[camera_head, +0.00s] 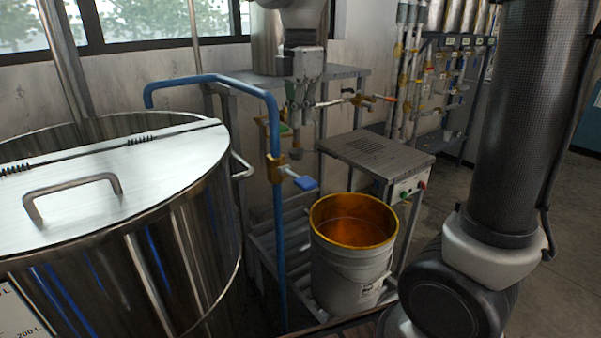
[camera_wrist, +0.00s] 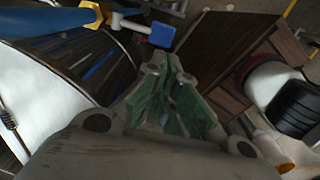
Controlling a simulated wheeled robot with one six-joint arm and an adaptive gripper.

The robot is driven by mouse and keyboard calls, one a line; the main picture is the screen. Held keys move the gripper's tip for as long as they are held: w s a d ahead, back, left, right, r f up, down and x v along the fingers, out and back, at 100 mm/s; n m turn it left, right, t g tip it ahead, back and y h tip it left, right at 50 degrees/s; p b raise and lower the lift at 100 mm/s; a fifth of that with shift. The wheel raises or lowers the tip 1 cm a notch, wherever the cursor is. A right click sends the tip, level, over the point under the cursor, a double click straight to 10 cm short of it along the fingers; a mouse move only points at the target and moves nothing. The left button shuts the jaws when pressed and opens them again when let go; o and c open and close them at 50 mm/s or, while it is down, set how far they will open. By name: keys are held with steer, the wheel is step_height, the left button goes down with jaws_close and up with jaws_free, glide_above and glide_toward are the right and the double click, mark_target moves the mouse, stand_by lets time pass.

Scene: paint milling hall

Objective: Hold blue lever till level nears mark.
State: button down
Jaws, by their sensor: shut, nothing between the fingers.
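The blue lever (camera_head: 305,183) sticks out to the right of a brass valve (camera_head: 276,168) on a blue pipe (camera_head: 277,230). In the wrist view the lever (camera_wrist: 161,34) shows beyond the fingertips, near the top. My gripper (camera_head: 300,128) points down above and behind the lever in the head view, apart from it. Its fingers (camera_wrist: 172,72) are shut and empty. A white bucket (camera_head: 345,275) stands to the right below the lever, with an orange-coated inside and orange paint (camera_head: 350,233) in it. I cannot make out a level mark.
A large steel tank (camera_head: 190,245) with a handled lid fills the left. A grey metal box (camera_head: 378,155) with buttons stands behind the bucket. Pipes and valves (camera_head: 410,60) line the back right. Open floor (camera_head: 555,220) lies at the right.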

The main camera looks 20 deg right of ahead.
mark_target(303, 184)
step_height(303, 184, down, 14)
stand_by(0.5)
steer(key=f, duration=0.2)
steer(key=s+f, duration=0.1)
steer(key=f, duration=0.1)
steer(key=shift+d+f, duration=0.15)
steer(key=shift+f, duration=0.2)
stand_by(1.1)
steer(key=shift+w, duration=0.1)
stand_by(2.8)
